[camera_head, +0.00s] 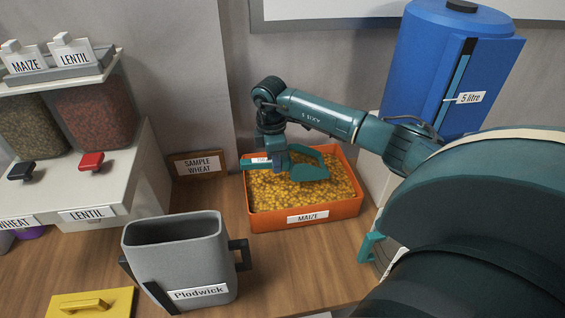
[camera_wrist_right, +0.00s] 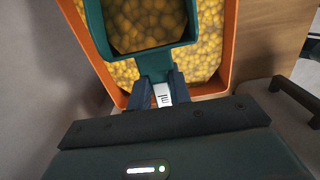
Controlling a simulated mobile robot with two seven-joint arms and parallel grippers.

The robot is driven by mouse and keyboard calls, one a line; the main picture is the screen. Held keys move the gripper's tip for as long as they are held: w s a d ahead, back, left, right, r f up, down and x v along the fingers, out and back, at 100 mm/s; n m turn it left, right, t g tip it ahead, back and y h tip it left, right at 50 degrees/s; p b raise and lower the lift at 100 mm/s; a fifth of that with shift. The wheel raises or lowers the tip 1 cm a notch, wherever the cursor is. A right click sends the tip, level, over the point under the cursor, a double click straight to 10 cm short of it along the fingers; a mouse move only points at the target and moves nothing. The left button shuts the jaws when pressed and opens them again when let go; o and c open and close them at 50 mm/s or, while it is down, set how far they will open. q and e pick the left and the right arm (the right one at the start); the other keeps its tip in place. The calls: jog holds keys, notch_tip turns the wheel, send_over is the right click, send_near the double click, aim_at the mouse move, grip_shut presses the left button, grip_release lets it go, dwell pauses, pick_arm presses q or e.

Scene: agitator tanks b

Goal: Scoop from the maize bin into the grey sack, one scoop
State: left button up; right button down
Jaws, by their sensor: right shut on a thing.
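The maize bin (camera_head: 303,221) is an orange tray of yellow kernels, labelled MAIZE, at the middle of the table. My right gripper (camera_head: 272,156) is above its left part, shut on the handle of a teal scoop (camera_head: 310,173). In the right wrist view the gripper (camera_wrist_right: 157,92) holds the scoop (camera_wrist_right: 97,28) over the bin (camera_wrist_right: 229,40). Kernels show inside the scoop's rim; I cannot tell how many lie in it. The grey sack (camera_head: 180,262), labelled Plodwick, stands upright with its mouth open, left of and nearer than the bin. My left gripper is out of view.
A SAMPLE WHEAT sign (camera_head: 198,165) stands behind, left of the bin. A white dispenser with a LENTIL label (camera_head: 88,214) is at the left. A yellow lid-like piece (camera_head: 92,303) lies at front left. A blue 5 litre tank (camera_head: 425,75) stands at back right.

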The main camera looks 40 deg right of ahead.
aim_at(261, 158)
jog(key=shift+g+h, duration=0.3)
jog(key=shift+h, duration=0.4)
jog(key=shift+w+a+r, duration=0.35)
jog(key=shift+a+r, duration=0.25)
jog(key=shift+r, duration=0.15)
jog(key=shift+w+a+r, duration=0.35)
jog(key=shift+a+r, duration=0.3)
jog(key=shift+r, duration=0.15)
jog(key=shift+w+a+r, duration=0.35)
jog(key=shift+a+r, duration=0.25)
jog(key=shift+r, duration=0.15)
